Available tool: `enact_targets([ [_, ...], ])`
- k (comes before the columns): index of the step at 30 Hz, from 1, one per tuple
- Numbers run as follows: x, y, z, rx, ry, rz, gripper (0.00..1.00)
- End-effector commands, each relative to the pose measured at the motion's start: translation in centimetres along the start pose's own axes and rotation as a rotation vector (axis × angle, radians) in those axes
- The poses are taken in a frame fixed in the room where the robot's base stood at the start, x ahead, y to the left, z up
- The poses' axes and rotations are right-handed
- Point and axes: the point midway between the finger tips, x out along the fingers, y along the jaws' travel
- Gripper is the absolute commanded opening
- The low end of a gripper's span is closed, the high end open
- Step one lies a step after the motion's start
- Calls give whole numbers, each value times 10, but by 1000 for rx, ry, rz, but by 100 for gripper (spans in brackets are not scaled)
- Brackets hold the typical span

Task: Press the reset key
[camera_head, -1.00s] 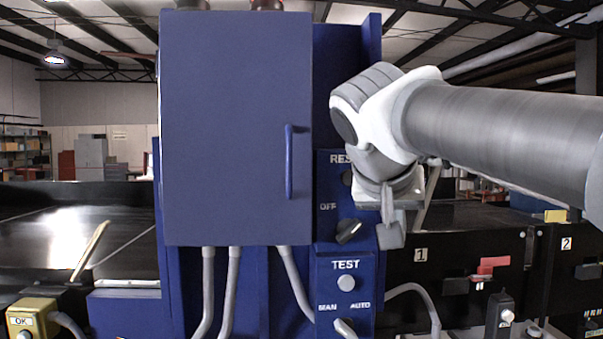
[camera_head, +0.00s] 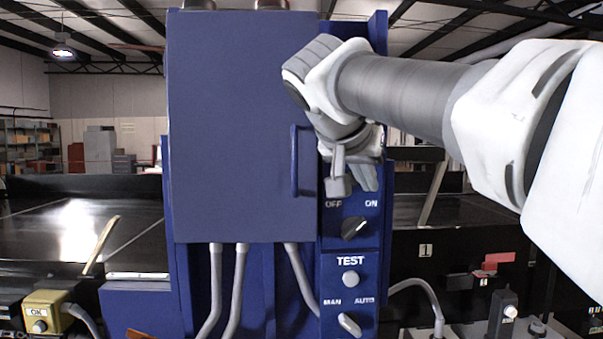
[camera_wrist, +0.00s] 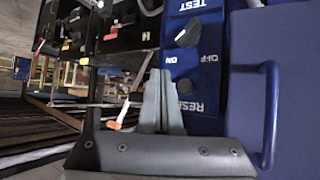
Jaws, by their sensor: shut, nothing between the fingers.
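The reset key (camera_wrist: 185,86) is a small dark round button on the blue control panel, beside its upside-down RESET label (camera_wrist: 188,106) in the wrist view. In the head view my gripper and wrist hide the key and its label. My gripper (camera_head: 368,182) is shut and empty in front of the upper panel. In the wrist view the closed fingers (camera_wrist: 160,76) show to the left of the key. The gap in depth between fingers and panel cannot be told.
Below are the OFF/ON knob (camera_head: 355,228), TEST button (camera_head: 350,278) and MAN/AUTO switch (camera_head: 349,324). The blue cabinet door (camera_head: 238,130) with its protruding handle (camera_head: 295,160) stands just left. Black conveyor housing with a red part (camera_head: 498,258) lies right.

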Motion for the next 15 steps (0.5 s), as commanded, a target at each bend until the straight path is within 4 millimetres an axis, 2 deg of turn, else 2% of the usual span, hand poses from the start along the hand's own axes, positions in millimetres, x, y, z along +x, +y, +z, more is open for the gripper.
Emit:
enact_targets([
  [6, 20, -17, -20, -1, -2, 2, 0],
  [15, 44, -32, -34, 0, -1, 1, 0],
])
